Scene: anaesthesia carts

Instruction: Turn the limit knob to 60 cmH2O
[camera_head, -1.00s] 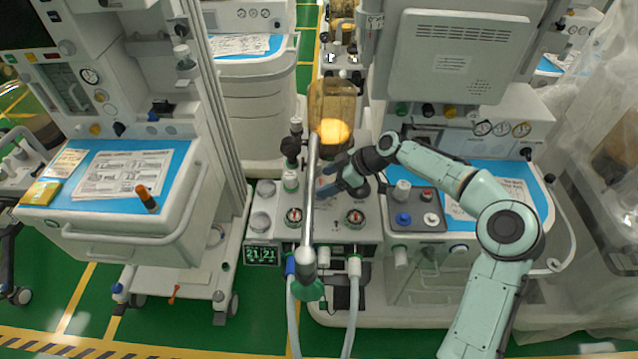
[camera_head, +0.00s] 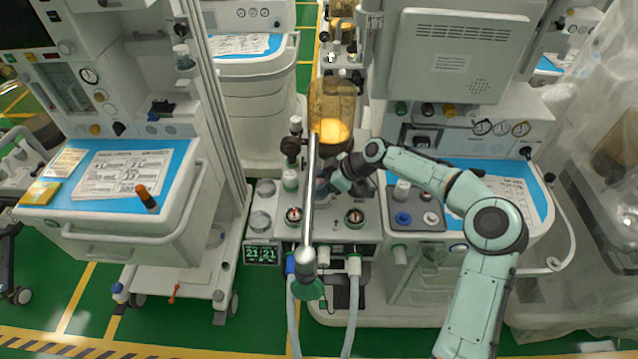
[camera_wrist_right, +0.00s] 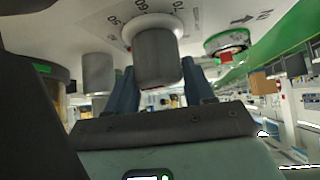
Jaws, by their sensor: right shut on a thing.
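The grey limit knob (camera_wrist_right: 157,55) fills the upper middle of the right wrist view, on a white panel with a printed scale around it. In the head view my right gripper (camera_head: 323,186) reaches down to the machine's top panel (camera_head: 337,227) behind the silver pole, and the knob is hidden there. My left gripper is not in view.
A silver pole (camera_head: 309,200) rises just left of my right gripper. Two round gauges (camera_head: 355,216) sit in front of it, and an amber canister (camera_head: 331,105) stands behind. Another grey knob (camera_wrist_right: 98,73) is beside the held one. A monitor (camera_head: 455,57) stands at upper right.

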